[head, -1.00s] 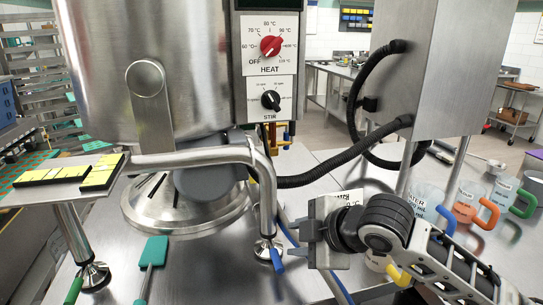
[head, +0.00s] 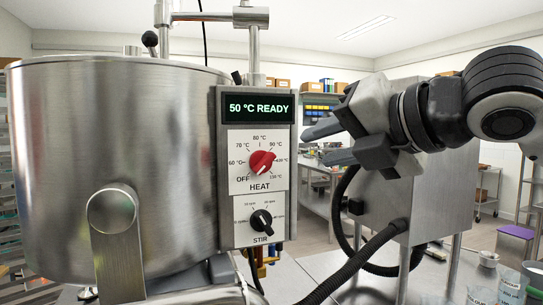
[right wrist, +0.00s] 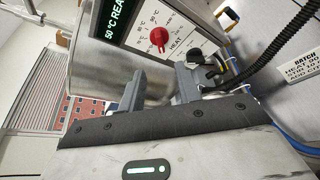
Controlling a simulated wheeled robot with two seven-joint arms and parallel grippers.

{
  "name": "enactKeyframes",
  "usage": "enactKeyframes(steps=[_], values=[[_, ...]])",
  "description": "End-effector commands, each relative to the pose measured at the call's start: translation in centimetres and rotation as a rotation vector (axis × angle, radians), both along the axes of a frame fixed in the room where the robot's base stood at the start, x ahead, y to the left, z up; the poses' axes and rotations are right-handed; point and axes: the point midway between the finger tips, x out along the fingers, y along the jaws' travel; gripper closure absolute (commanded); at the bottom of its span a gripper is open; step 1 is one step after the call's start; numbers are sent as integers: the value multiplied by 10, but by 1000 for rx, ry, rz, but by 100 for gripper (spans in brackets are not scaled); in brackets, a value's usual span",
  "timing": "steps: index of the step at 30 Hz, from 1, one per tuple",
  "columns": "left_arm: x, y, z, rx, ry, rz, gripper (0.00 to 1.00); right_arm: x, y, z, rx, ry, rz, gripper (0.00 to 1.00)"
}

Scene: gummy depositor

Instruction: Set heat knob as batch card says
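The red heat knob (head: 262,162) sits on the white HEAT dial of the kettle's control box, and it also shows in the right wrist view (right wrist: 159,37). Its exact setting is too small to read surely. The display (head: 258,108) above reads 50 °C READY. My right gripper (head: 322,144) is open and empty, to the right of the knob and apart from it. In the right wrist view its two fingers (right wrist: 158,90) stand apart below the knob. The batch card (right wrist: 300,70) is cut off at the right wrist view's right edge; its temperature is unclear. My left gripper is out of view.
The black stir knob (head: 261,220) is just below the heat dial. The steel kettle (head: 60,170) fills the left. A steel cabinet (head: 440,190) with a black hose (head: 350,268) stands at the right. Measuring cups (head: 510,288) are at the lower right.

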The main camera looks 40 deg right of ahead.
Motion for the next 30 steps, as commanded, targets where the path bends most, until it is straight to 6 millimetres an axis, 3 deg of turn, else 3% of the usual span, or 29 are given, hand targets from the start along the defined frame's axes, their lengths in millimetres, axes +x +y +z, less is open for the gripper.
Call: enactKeyframes(steps=[3,18,30], values=[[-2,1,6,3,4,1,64,20,1,-5,0,9,1,66],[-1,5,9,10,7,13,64,82,3,-25,0,6,-3,66],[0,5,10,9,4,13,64,117,6,-33,2,1,-1,66]])
